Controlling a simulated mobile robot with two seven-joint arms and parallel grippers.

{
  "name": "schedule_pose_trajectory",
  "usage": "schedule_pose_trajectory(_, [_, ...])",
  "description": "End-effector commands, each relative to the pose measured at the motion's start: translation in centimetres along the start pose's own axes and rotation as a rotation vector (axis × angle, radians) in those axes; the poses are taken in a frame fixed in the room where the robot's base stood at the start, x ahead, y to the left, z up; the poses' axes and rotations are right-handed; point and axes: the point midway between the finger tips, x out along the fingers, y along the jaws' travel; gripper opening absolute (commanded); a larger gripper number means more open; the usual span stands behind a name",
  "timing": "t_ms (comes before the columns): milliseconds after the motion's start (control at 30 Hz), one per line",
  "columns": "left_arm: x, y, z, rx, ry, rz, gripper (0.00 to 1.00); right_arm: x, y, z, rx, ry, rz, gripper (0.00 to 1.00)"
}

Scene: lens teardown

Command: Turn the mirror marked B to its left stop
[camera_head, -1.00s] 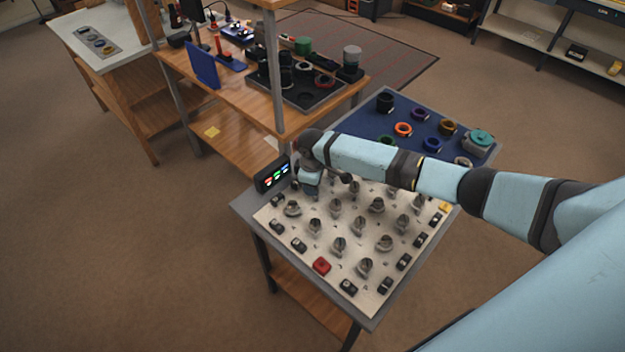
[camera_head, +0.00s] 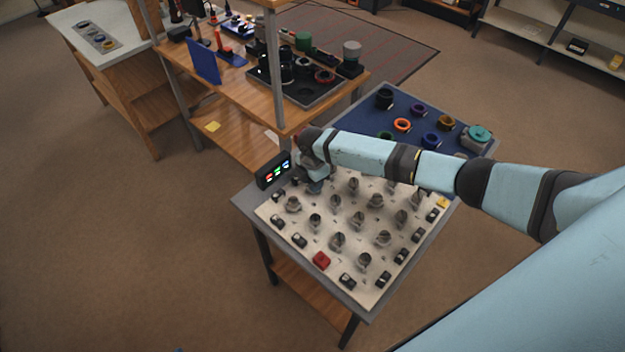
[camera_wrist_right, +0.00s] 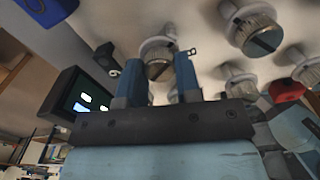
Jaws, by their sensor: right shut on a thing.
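The pale board (camera_head: 290,222) holds several metal mirror mounts, among them one near its left side (camera_head: 293,204). My right gripper (camera_head: 316,186) is low over the board's far left corner, beside the small display. In the right wrist view, the two blue fingers of my right gripper (camera_wrist_right: 158,64) stand on either side of a round, ridged metal mirror mount (camera_wrist_right: 158,69) with a dark slot. The gripper is shut on this mount, which the gripper hides in the head view. My left gripper is not in view.
A black display (camera_head: 274,171) with coloured readouts stands at the board's left corner, close to my gripper; it also shows in the right wrist view (camera_wrist_right: 84,104). Neighbouring mounts stand close by. A red block (camera_head: 321,260) sits near the front edge. A blue mat (camera_head: 372,122) holds rings.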

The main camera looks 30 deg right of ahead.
Motion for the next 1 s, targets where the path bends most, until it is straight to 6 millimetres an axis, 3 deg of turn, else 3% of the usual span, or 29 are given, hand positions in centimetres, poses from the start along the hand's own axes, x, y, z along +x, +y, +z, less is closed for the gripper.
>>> schedule_pose_trajectory(400, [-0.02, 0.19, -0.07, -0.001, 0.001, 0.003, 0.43, -0.06, -0.02, -0.08, -0.185, 0.001, 0.002, 0.08])
schedule_pose_trajectory(967, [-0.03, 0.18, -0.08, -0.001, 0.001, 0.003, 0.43, -0.06, -0.03, -0.09, -0.21, 0.001, 0.001, 0.08])
schedule_pose_trajectory(1000, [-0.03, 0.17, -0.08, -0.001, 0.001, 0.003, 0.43, -0.05, -0.03, -0.08, -0.21, 0.001, 0.001, 0.41])
